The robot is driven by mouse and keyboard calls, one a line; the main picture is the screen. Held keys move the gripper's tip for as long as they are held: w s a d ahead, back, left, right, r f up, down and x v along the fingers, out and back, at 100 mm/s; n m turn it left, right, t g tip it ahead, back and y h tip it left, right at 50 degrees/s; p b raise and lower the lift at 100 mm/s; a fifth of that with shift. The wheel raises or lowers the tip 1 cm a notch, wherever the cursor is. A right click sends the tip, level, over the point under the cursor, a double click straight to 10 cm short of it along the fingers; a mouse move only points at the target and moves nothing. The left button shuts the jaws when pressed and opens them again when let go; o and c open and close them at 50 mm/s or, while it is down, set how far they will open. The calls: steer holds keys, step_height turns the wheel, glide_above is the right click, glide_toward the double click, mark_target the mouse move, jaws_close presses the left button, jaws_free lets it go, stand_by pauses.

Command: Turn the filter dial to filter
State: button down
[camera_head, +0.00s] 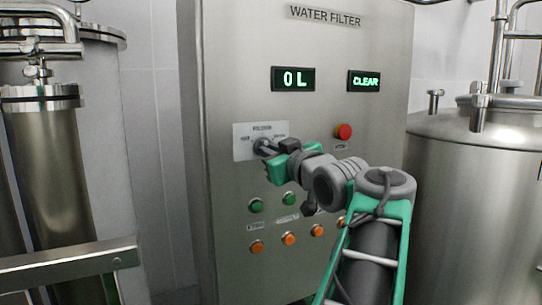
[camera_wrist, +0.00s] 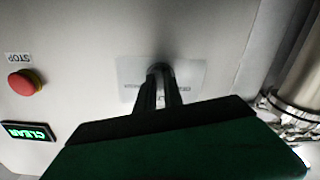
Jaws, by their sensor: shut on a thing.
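The filter dial (camera_head: 262,144) sits on a pale label plate (camera_head: 243,150) on the water filter cabinet (camera_head: 300,40). My gripper (camera_head: 268,148) reaches it from the lower right and is shut on it. In the wrist view the fingers (camera_wrist: 160,90) close around the dial (camera_wrist: 158,69), in front of the label plate (camera_wrist: 190,72). The dial's exact pointing direction is hard to tell because the fingers cover much of it. The displays read 0 L (camera_head: 293,79) and CLEAR (camera_head: 364,81).
A red stop button (camera_head: 344,131) is right of the dial. Green buttons (camera_head: 256,205) and orange buttons (camera_head: 289,238) sit below. Steel tanks stand left (camera_head: 50,160) and right (camera_head: 470,190), with a metal rail (camera_head: 70,262) at lower left.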

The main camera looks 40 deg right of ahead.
steer(key=shift+m, duration=1.4)
steer(key=c, duration=1.5)
jaws_free()
steer(key=shift+o, duration=0.2)
steer(key=b+v, duration=0.2)
steer(key=v, duration=0.5)
steer(key=shift+s+a, duration=0.2)
steer(key=shift+s, duration=0.15)
